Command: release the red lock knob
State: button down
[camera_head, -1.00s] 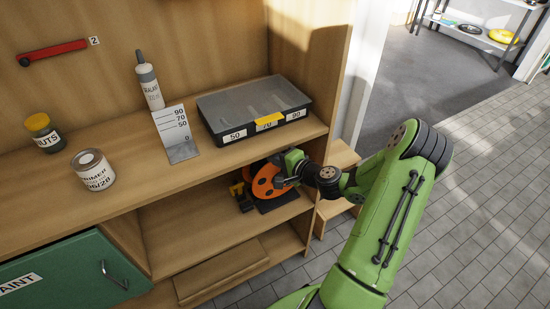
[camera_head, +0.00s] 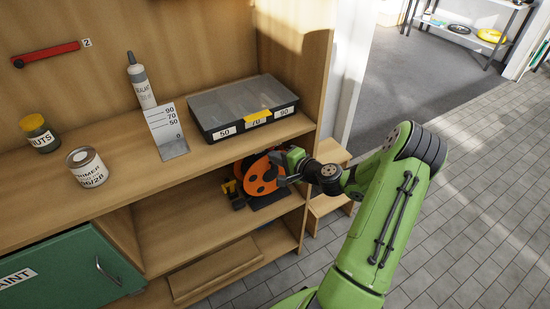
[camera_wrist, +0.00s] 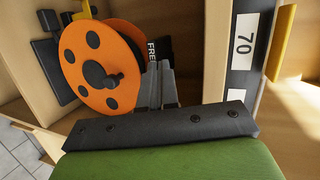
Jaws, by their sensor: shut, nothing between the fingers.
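An orange reel disc (camera_head: 262,180) with round holes stands upright on a dark base on the shelf under the bench top. In the wrist view the orange disc (camera_wrist: 102,67) has a black hub and crank handle (camera_wrist: 105,74) at its middle. A black panel (camera_wrist: 157,54) with white letters starting "FRE" sits to its right, partly hidden by my fingers. My gripper (camera_wrist: 165,66) is shut and empty beside the disc's right rim, in front of the panel; I cannot tell if it touches. It also shows in the head view (camera_head: 279,160). No red knob can be made out.
A clear-lidded organizer (camera_head: 243,107) with number labels stands on the bench top above the reel. A yellow part (camera_head: 232,188) sits left of the disc. The cabinet's side wall (camera_head: 294,205) is close on the right. A wooden step (camera_head: 329,180) stands beyond it.

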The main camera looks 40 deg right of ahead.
jog(key=p+v, duration=0.1)
jog(key=v, duration=0.9)
jog(key=shift+s+d, duration=0.2)
jog(key=shift+s, duration=0.05)
